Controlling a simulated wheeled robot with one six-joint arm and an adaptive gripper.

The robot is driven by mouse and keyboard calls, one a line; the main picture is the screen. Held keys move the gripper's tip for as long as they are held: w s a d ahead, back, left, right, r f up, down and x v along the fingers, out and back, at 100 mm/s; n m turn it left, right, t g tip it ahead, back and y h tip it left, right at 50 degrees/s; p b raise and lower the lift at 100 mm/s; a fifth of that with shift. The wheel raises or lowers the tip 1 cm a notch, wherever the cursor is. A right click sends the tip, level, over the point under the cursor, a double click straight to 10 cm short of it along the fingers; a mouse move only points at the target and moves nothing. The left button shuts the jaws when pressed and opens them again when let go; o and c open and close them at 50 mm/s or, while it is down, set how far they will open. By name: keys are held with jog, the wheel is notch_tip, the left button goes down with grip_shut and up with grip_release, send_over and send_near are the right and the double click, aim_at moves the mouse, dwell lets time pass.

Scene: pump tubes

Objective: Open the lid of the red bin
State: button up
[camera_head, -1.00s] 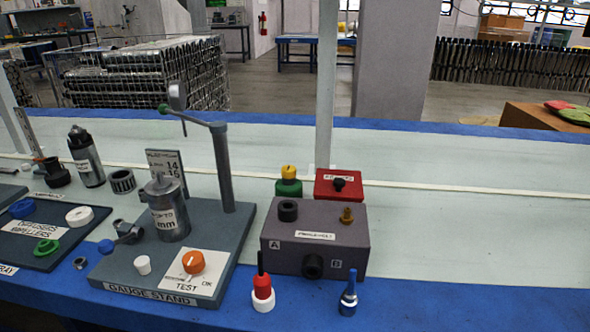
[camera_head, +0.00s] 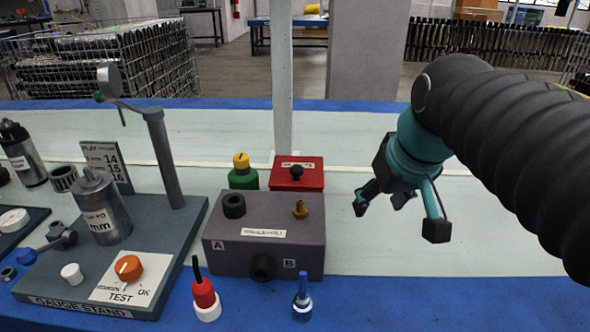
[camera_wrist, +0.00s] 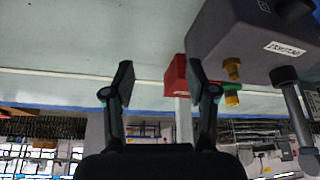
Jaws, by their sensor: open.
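In the wrist view the red bin (camera_wrist: 178,88) shows beyond and between the fingers, nearer the right one. My gripper (camera_head: 398,217) is open and empty, in the air to the right of the red bin and apart from it. In the wrist view my gripper (camera_wrist: 160,90) shows two spread black fingers. The knob is not clear in the wrist view.
The grey block (camera_head: 264,249) with a brass fitting (camera_head: 300,209) stands in front of the bin. A white post (camera_head: 283,100) rises behind the bin. A gauge stand (camera_head: 130,225) is at left. The table right of the bin is clear except for my arm.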

aim_at(298, 168)
jog(key=w+a+r+n+g+y+b, duration=0.1)
jog(key=w+a+r+n+b, duration=0.15)
jog(key=w+a+r, duration=0.35)
jog(key=w+a+r+n+g+y+b, duration=0.1)
jog(key=w+a+r+n+b, duration=0.2)
jog(key=w, duration=0.5)
jog(key=shift+t, duration=0.3)
jog(key=b+x, duration=0.2)
jog(key=x, duration=1.3)
jog(key=shift+a, duration=0.15)
grip_shut()
